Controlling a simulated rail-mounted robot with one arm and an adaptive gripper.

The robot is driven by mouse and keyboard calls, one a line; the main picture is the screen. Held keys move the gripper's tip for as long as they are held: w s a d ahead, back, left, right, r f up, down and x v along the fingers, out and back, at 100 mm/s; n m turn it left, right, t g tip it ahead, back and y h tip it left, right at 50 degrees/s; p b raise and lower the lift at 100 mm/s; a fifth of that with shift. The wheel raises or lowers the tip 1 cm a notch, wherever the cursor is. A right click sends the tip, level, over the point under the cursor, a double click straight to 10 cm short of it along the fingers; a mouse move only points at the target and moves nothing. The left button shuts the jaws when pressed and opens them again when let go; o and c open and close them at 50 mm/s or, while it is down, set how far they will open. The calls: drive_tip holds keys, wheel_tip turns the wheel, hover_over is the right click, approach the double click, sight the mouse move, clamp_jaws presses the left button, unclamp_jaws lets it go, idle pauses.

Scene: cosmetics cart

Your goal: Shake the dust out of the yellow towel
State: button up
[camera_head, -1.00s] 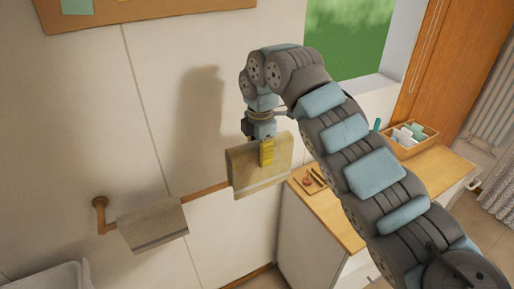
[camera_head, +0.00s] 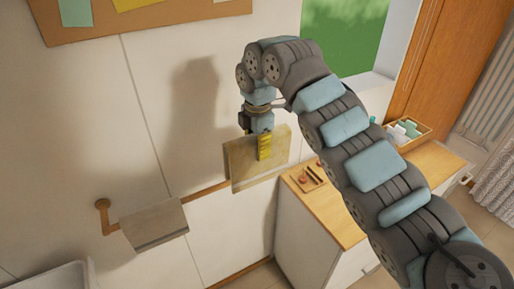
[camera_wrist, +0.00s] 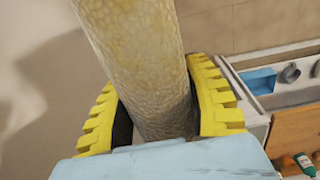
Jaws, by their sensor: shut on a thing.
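The yellow towel (camera_head: 243,166) is a dull yellow-beige cloth, hanging as a flat panel from my gripper (camera_head: 265,147) in the head view. My gripper points down and its yellow fingers are shut on the towel's upper part. In the wrist view the textured towel (camera_wrist: 137,50) runs between the two yellow fingers (camera_wrist: 158,105). In the head view the towel overlaps the right part of the wooden wall rail (camera_head: 208,194); I cannot tell whether they touch.
A grey-beige towel (camera_head: 152,224) hangs on the rail's left part. A wood-topped cabinet (camera_head: 345,225) stands right of the held towel, with a small tray (camera_head: 306,178) and a box of items (camera_head: 405,133) on it. A white basin (camera_head: 62,277) is at lower left.

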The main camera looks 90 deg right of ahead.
drive_tip(key=shift+r+p, duration=0.6)
drive_tip(key=shift+r, duration=0.35)
